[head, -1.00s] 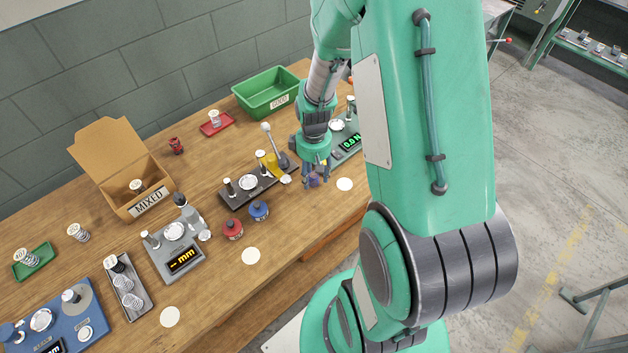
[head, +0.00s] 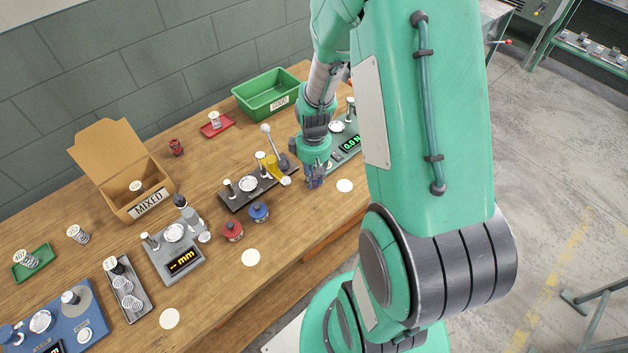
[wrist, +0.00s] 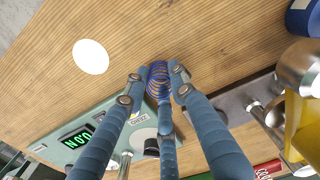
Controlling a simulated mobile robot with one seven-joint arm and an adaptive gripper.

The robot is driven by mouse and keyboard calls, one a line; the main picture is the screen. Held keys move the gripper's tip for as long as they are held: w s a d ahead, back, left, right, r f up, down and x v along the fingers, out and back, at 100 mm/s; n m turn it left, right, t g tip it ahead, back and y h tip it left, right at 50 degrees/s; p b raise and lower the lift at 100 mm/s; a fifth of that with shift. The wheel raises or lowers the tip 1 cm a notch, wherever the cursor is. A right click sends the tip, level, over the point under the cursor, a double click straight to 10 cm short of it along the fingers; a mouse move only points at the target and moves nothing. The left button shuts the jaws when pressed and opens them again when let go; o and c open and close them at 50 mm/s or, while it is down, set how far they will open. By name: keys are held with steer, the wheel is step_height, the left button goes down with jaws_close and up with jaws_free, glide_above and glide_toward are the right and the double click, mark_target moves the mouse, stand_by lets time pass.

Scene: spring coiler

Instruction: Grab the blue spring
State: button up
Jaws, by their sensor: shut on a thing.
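The blue spring (wrist: 158,78) stands between the fingertips in the wrist view, with its coils showing between two fingers and a third finger on its near side. My gripper (wrist: 159,84) is shut on it, low at the wooden table. In the head view my gripper (head: 314,182) is near the table's front edge, left of a white disc, and its fingers mostly hide the spring. I cannot tell whether the spring still touches the table.
A force gauge (head: 347,146) reading 0.0 N stands behind my gripper. A dark fixture with a yellow part (head: 271,168) is close on the left. Red (head: 233,230) and blue (head: 259,211) pots stand further left. A white disc (head: 345,185) lies to the right.

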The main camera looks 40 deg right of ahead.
mark_target(314, 176)
steer(key=shift+r, duration=0.5)
step_height(314, 176, up, 3)
steer(key=shift+s+f+p, duration=0.1)
steer(key=shift+p, duration=0.55)
steer(key=s+a, duration=0.2)
steer(key=s, duration=0.2)
steer(key=s+a+p, duration=0.1)
steer(key=s+a, duration=0.1)
steer(key=s, duration=0.3)
steer(key=s+a+r+p, duration=0.1)
steer(key=s+a, duration=0.2)
steer(key=s, duration=0.2)
steer(key=shift+s+r, duration=0.1)
steer(key=shift+s, duration=0.05)
